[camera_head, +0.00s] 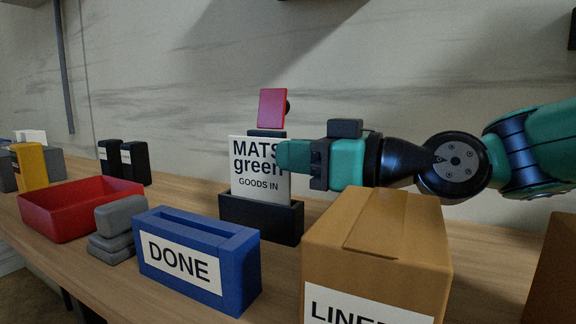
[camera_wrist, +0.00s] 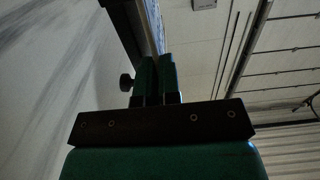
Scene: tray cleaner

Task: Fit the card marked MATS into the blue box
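The white card marked MATS (camera_head: 258,180) also reads "green" and "GOODS IN". It stands upright at the black holder (camera_head: 262,218), its lower edge at the holder's top; whether it sits in the slot is hidden. My gripper (camera_head: 290,156) comes from the right, with a green finger over the card's right edge. In the wrist view my gripper's fingers (camera_wrist: 158,80) are close together, with a thin pale edge of the card (camera_wrist: 158,28) in line with the gap. The blue box (camera_head: 190,258), labelled DONE, has an open slot on top and stands in front, to the left.
A cardboard box (camera_head: 379,235) stands close in front of my gripper. A red tray (camera_head: 75,210), stacked grey blocks (camera_head: 118,228), a yellow block (camera_head: 32,166) and black blocks (camera_head: 122,160) lie left. A red plate (camera_head: 272,108) rises behind the card.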

